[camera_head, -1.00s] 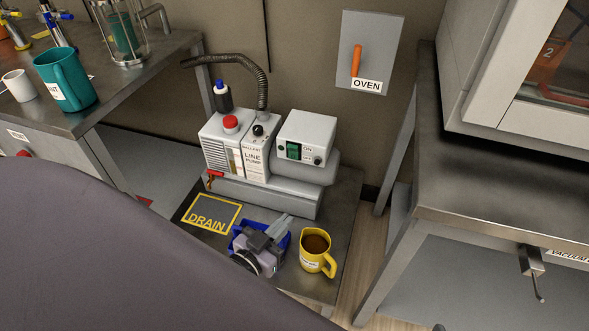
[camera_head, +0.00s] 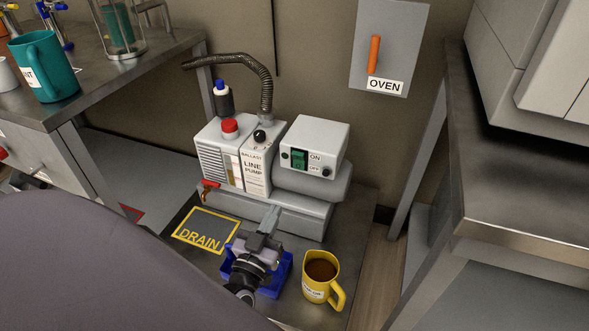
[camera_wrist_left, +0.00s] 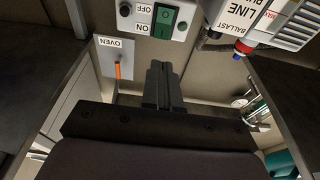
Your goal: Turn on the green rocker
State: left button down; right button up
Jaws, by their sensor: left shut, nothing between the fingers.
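The green rocker (camera_head: 298,158) sits on the front of a pale switch box (camera_head: 320,139) with ON and OFF marks, at the right of the line pump (camera_head: 254,171). My left gripper (camera_head: 271,218) is shut and empty, in front of and below the switch box, fingers pointing toward the pump. In the left wrist view, which shows the labels upside down, the rocker (camera_wrist_left: 163,21) is just above the shut fingertips (camera_wrist_left: 160,68) in the picture, with a gap between. My right gripper is out of view.
A yellow mug (camera_head: 320,274) of brown liquid stands right of my gripper. A blue tray (camera_head: 277,284) is under it. The red button (camera_head: 229,126), black knob (camera_head: 260,136) and hose (camera_head: 266,88) are near the switch box. The OVEN lever (camera_head: 374,55) is on the wall.

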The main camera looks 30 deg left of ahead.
pick_arm(q)
jog(key=b, duration=0.3)
send_near(298, 159)
jog(key=w, duration=0.3)
jog(key=shift+w+a+r+b, duration=0.15)
jog(key=shift+w+a+r, duration=0.15)
jog(key=shift+w, duration=0.25)
jog(key=shift+w+a+r+b, duration=0.2)
jog(key=shift+w+a, duration=0.1)
jog(key=shift+w, duration=0.25)
jog(key=shift+w+a, duration=0.1)
jog(key=shift+w, duration=0.2)
jog(key=shift+w+r, duration=0.15)
jog(key=shift+w, duration=0.05)
jog(key=shift+w+a, duration=0.1)
jog(key=shift+w, duration=0.05)
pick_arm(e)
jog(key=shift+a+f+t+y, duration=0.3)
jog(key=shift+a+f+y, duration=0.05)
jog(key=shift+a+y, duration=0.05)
pick_arm(q)
jog(key=shift+r, duration=0.1)
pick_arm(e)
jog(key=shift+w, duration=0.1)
